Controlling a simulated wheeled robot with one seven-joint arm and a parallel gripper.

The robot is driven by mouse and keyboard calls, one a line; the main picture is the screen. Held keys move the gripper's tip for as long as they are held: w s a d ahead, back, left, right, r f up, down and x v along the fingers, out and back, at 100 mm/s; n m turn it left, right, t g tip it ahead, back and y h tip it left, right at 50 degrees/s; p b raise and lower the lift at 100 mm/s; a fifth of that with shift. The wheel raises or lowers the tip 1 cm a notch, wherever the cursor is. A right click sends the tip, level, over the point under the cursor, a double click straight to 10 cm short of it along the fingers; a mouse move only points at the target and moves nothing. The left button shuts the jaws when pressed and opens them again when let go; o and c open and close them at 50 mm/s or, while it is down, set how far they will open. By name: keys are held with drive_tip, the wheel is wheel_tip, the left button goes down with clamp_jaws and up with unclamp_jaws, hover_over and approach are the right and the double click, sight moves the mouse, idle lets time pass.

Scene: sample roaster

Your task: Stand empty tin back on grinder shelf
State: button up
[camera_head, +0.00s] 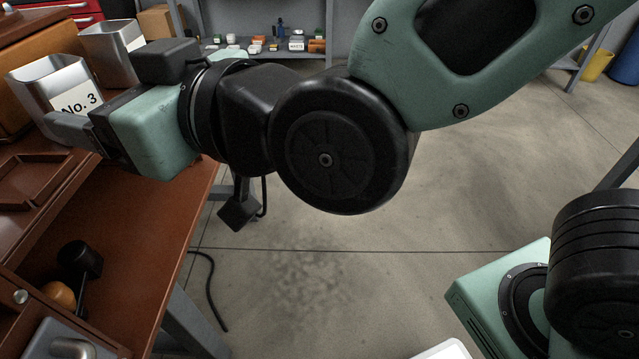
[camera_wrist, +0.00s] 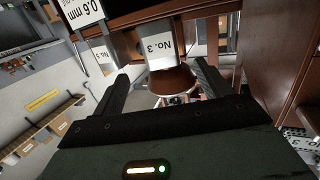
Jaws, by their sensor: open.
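An open-topped metal tin (camera_head: 42,76) with a "No. 3" label stands upright at the left in the head view. My gripper (camera_head: 70,122) is level with its lower part, with one finger in front of it; the other finger is hidden. In the wrist view the labelled tin (camera_wrist: 162,48) appears upside down between and beyond the tips of my open gripper (camera_wrist: 161,70). I cannot tell whether the fingers touch it. A second metal tin (camera_head: 108,45) stands behind it in the head view. The grinder shelf cannot be made out clearly.
A brown wooden bench (camera_head: 140,215) with a shallow tray (camera_head: 35,180) lies below my gripper. A black-headed tool (camera_head: 80,260) lies at lower left. A grey shelf (camera_head: 265,52) with small items stands at the back. The floor (camera_head: 320,270) at centre is clear.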

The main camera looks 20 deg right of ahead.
drive_tip(key=s+d+f+g+h, duration=0.2)
drive_tip(key=d+f+g+h, duration=0.45)
drive_tip(key=f, duration=0.65)
drive_tip(key=s+d+f+g+h, duration=0.2)
drive_tip(key=s+d, duration=0.1)
drive_tip(key=d, duration=0.3)
drive_tip(key=s+d+f+m+g+h, duration=0.1)
drive_tip(key=s+d+f+g+h, duration=0.1)
drive_tip(key=d, duration=0.4)
drive_tip(key=shift+s+d+m+g+h, duration=0.35)
drive_tip(key=shift+s+g+h, duration=0.15)
drive_tip(key=shift+s, duration=0.6)
drive_tip(key=shift+r, duration=0.15)
wheel_tip(320, 180, up, 27)
drive_tip(key=p, duration=2.6)
drive_tip(key=shift+f+p, duration=0.2)
drive_tip(key=shift+p, duration=0.2)
